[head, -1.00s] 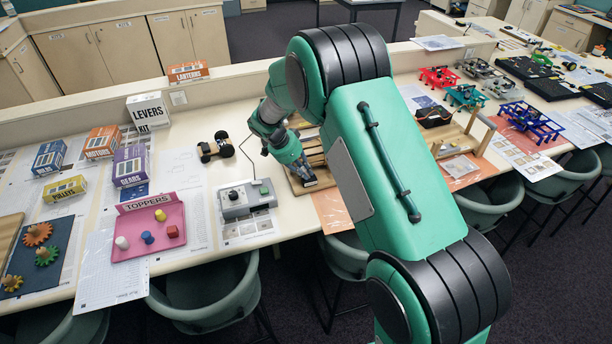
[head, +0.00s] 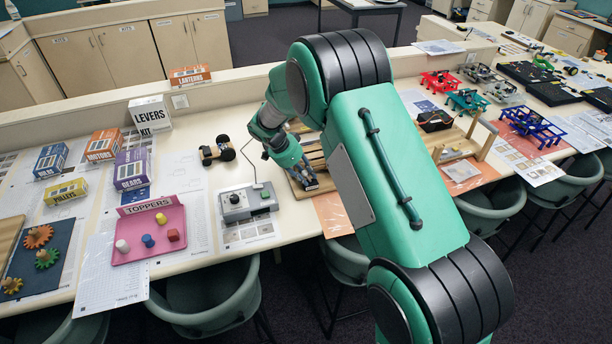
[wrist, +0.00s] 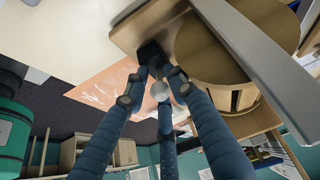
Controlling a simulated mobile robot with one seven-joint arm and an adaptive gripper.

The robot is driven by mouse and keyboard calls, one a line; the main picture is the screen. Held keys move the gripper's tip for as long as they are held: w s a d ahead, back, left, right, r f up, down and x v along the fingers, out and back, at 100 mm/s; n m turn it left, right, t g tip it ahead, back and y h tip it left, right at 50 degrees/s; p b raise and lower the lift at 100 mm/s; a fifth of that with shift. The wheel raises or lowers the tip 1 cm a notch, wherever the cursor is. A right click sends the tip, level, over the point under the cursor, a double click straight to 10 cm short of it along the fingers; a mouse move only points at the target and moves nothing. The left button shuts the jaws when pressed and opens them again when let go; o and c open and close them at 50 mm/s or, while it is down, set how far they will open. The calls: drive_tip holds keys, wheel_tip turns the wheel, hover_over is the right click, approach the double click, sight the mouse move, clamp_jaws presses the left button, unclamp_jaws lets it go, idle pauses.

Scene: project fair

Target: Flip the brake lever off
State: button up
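A wooden device (head: 313,153) stands on the bench, partly hidden behind my arm. In the wrist view its round wooden drum (wrist: 215,50) and wooden board are close. A long grey bar (wrist: 255,60) crosses in front of the drum; I cannot tell if it is the brake lever. My gripper (head: 307,182) is low at the device's front edge. In the wrist view the dark blue fingers of my gripper (wrist: 157,80) come together around a small grey ball (wrist: 160,91), next to a black part (wrist: 152,53). Whether they grip either one is unclear.
A grey control box (head: 247,202) with a cable and a small wheeled cart (head: 216,150) stand left of the device. A pink toppers tray (head: 148,235) is farther left. An orange sheet (head: 337,212) lies at the bench's front edge. Chairs (head: 205,297) stand along the front.

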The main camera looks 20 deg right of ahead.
drive_tip(key=v, duration=0.8)
idle(0.5)
drive_tip(key=s+r+n+t+y, duration=0.25)
drive_tip(key=s+r+n, duration=0.45)
drive_tip(key=s+r, duration=1.3)
drive_tip(key=s+a+r+n+t+y, duration=0.1)
drive_tip(key=s+n, duration=0.3)
drive_tip(key=s, duration=0.7)
drive_tip(key=s+a+r+n+t+y, duration=0.1)
drive_tip(key=s+r+n+t+y, duration=0.1)
drive_tip(key=s, duration=1)
drive_tip(key=r+n, duration=0.1)
drive_tip(key=n, duration=0.1)
drive_tip(key=shift+s+n+b, duration=0.25)
drive_tip(key=shift+n+b, duration=0.1)
drive_tip(key=shift+n, duration=0.05)
